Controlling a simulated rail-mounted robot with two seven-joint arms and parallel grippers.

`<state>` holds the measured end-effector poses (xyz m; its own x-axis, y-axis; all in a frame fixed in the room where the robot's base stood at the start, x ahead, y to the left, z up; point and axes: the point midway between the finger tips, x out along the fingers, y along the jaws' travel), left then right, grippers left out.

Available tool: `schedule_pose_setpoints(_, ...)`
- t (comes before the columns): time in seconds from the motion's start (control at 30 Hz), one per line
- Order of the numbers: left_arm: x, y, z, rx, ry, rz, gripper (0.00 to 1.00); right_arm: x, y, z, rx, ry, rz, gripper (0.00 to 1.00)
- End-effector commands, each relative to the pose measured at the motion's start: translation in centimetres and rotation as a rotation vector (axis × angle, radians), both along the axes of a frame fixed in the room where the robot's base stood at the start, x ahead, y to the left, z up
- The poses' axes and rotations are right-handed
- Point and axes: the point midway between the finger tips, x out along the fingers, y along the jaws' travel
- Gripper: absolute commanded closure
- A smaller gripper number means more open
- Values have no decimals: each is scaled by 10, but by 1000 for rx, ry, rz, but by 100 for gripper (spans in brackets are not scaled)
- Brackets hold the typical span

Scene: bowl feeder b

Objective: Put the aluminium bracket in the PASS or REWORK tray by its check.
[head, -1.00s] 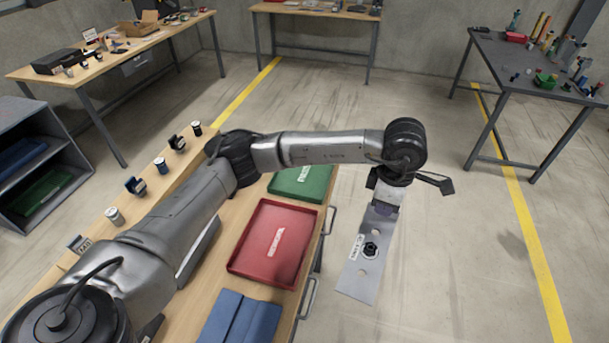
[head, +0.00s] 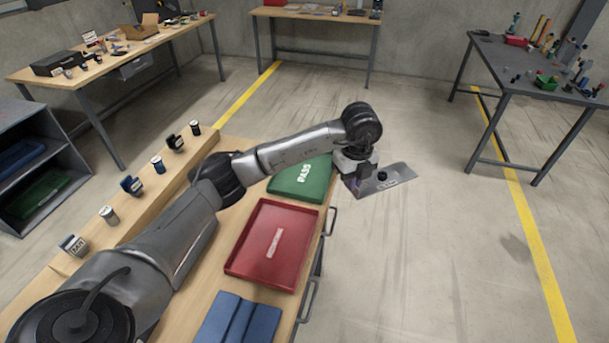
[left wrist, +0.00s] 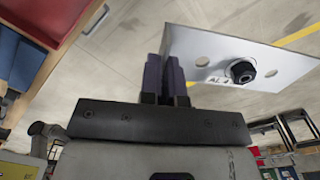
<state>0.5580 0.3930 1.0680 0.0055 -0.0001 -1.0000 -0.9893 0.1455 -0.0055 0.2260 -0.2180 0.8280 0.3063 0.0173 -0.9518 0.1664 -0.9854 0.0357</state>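The aluminium bracket (head: 398,176) is a flat silver plate with a dark bolt or nut and a small label. It is out over the floor, right of the bench. The left wrist view shows the bracket (left wrist: 205,42) with holes and a label starting "AL". My left gripper (head: 361,177) is shut on one end of it; its dark fingers (left wrist: 173,82) are close together at the plate's edge. The green PASS tray (head: 284,190) lies on the bench, just left of the gripper, partly behind my arm. The red tray (head: 250,262) is nearer; its label is unreadable. My right gripper is out of view.
Blue blocks or a blue folded item (head: 240,318) lie at the bench's near end. Several small cylinders and holders line the bench's raised left ledge (head: 140,205). Drawer handles (head: 309,300) stick out on the bench's right side. The floor to the right is clear.

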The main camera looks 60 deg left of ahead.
Motion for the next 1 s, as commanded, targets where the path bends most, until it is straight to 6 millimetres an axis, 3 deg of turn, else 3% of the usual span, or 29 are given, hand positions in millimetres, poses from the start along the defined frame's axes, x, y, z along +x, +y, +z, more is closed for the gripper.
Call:
schedule_pose_setpoints(0.2,-3,26,-12,-1,-1,445,100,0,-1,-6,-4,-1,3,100)
schedule_pose_setpoints(0.4,-6,40,-18,0,-2,711,100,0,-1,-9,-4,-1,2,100)
schedule_pose_setpoints(0.67,-10,57,-28,1,-1,849,100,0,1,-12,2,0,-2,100)
schedule_pose_setpoints(1.0,-24,123,-69,1,-1,858,100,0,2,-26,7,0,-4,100)
